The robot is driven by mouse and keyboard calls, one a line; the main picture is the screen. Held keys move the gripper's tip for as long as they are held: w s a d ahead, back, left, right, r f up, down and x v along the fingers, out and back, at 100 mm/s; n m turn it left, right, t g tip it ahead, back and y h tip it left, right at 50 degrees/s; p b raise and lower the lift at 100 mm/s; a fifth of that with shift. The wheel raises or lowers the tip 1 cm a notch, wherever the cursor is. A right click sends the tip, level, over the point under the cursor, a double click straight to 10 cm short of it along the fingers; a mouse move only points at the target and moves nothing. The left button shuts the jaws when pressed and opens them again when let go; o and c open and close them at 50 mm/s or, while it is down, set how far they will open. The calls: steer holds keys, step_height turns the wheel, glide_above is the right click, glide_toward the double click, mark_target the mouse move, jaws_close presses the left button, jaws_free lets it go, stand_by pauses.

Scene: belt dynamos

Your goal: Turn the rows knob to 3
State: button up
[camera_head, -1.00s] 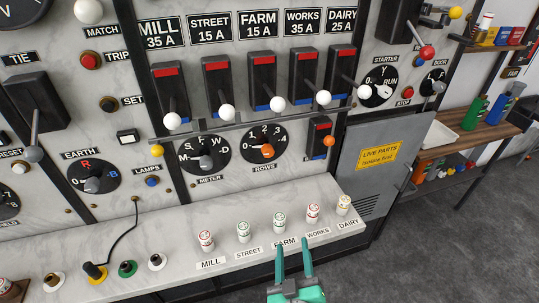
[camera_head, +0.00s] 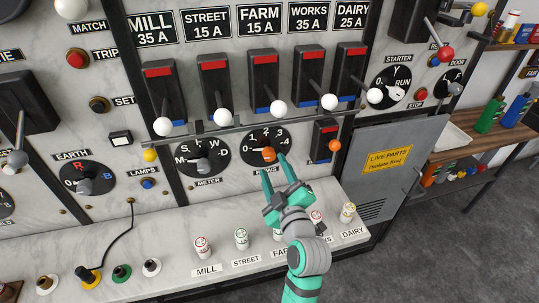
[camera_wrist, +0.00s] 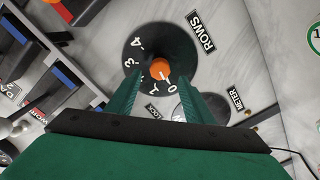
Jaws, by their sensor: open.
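The rows knob (camera_head: 267,153) is an orange knob on a round black dial (camera_head: 251,140) marked 0 to 4, below the row of switches. In the wrist view the orange knob (camera_wrist: 160,69) has a white pointer line directed at the 0. My gripper (camera_head: 274,164) is open, with green fingers reaching up to the lower part of the dial. In the wrist view the fingers (camera_wrist: 162,85) lie to either side of the knob, with a gap showing between them and it. I cannot tell how far their tips are from the panel.
The black meter dial (camera_head: 220,150) is left of the rows dial. A small switch with an orange ball (camera_head: 335,145) is close on the right. White-balled levers (camera_head: 222,116) hang above. Several fuses, one of them white and green (camera_head: 241,238), stand on the ledge below.

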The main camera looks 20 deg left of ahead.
mark_target(270, 157)
steer(key=x, duration=0.6)
steer(key=shift+w, duration=0.1)
steer(key=shift+w+a, duration=0.1)
steer(key=shift+a, duration=0.15)
steer(key=shift+d, duration=0.1)
steer(key=c, duration=1)
